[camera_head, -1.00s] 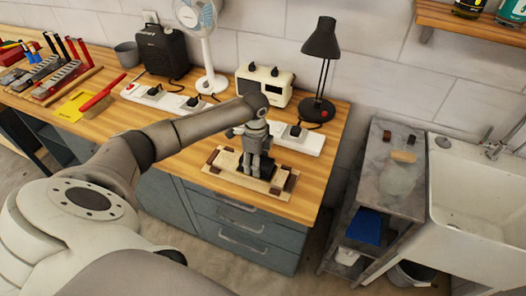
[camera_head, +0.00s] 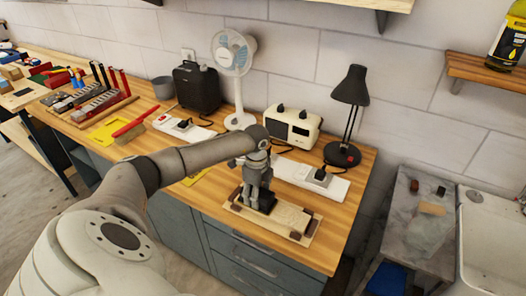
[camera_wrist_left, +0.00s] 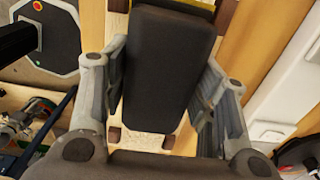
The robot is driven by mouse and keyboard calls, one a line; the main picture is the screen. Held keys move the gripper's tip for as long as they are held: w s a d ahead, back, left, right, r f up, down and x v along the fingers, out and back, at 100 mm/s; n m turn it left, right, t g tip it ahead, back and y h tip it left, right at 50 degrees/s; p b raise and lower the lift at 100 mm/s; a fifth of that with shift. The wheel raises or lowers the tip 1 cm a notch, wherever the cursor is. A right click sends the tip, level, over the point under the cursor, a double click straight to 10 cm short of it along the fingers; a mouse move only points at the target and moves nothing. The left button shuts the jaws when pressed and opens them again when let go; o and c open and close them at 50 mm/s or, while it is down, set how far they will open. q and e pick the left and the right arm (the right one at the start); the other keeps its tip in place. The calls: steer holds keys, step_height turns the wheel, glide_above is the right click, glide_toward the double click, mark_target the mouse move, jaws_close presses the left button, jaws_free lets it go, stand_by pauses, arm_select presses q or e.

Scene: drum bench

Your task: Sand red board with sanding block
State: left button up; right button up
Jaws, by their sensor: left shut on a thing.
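A pale wooden board (camera_head: 291,216) lies on a tray-like base with brown corner blocks on the bench. It looks tan, not red, in the head view. My left gripper (camera_head: 258,200) points down over the board's left half. It is shut on a dark sanding block (camera_wrist_left: 168,70), which fills the space between the two fingers in the left wrist view. The block seems to rest on the board, but its contact face is hidden. My right gripper is in neither view.
Behind the board are white power strips (camera_head: 312,180), a cream radio (camera_head: 291,126) and a black lamp (camera_head: 351,100). A red-handled brush (camera_head: 132,128) and a yellow sheet (camera_head: 106,132) lie left. The bench's front edge is close to the board's base.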

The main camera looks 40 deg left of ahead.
arm_select(q)
steer(key=shift+s+a, duration=0.15)
steer(key=shift+a, duration=0.4)
steer(key=shift+s+a, duration=0.15)
steer(key=shift+a, duration=0.4)
steer(key=shift+w+r+p, duration=0.1)
steer(key=shift+r+p, duration=0.55)
steer(key=shift+r, duration=0.2)
steer(key=shift+r+p, duration=1.6)
steer(key=shift+r, duration=0.6)
steer(key=shift+d, duration=0.1)
